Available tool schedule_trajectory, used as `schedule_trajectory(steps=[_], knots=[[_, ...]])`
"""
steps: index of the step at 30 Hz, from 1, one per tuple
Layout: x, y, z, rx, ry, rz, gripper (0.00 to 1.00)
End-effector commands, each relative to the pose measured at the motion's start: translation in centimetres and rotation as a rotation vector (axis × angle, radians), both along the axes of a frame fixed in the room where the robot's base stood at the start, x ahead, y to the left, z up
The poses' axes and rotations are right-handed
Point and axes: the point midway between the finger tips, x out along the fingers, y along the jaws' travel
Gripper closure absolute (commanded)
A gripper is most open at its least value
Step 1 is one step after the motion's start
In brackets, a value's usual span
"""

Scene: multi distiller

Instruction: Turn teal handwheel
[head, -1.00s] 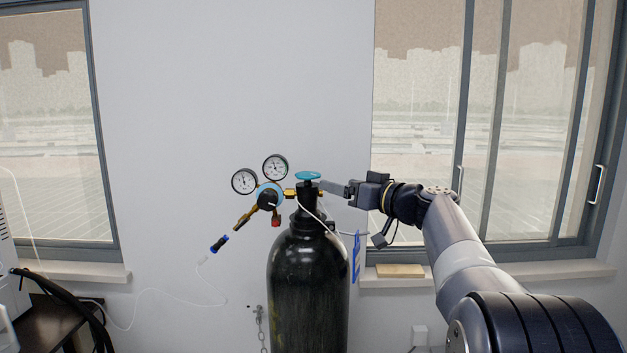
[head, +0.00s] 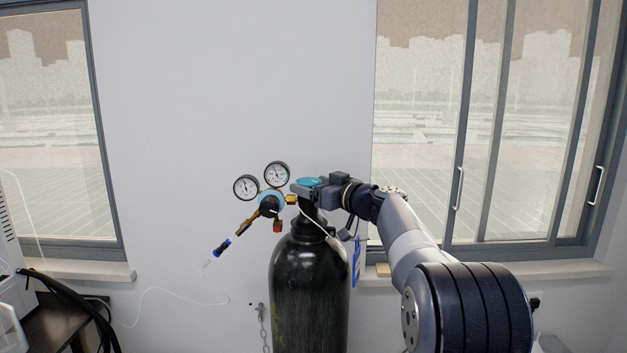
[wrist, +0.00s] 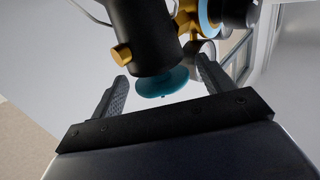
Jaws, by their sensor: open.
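The teal handwheel (head: 308,182) sits on top of the black gas cylinder (head: 310,290) in the head view. In the wrist view the handwheel (wrist: 163,82) shows between the two fingers of my gripper (wrist: 160,85). My gripper (head: 306,188) is at the handwheel's height in the head view, with its fingers open on either side of it. I cannot tell whether either finger touches the wheel. The wrist view also shows the dark valve body (wrist: 143,35) beside the wheel.
Two round pressure gauges (head: 276,174) and a brass regulator (head: 269,204) stand just left of the handwheel. A white hose (head: 170,290) hangs along the wall at left. A blue tag (head: 356,262) hangs right of the cylinder's neck. The windows lie behind.

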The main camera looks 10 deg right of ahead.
Motion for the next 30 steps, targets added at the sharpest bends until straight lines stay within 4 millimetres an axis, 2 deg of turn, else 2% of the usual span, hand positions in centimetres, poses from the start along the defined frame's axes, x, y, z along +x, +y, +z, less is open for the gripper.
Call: schedule_trajectory(steps=[9, 24, 30], knots=[[0.24, 0.14, -0.09, 0.001, 0.001, -0.001, 0.24], [0.21, 0.13, -0.05, 0.001, 0.001, 0.0, 0.64], [0.2, 0.2, -0.21, -0.001, 0.001, -0.011, 0.64]])
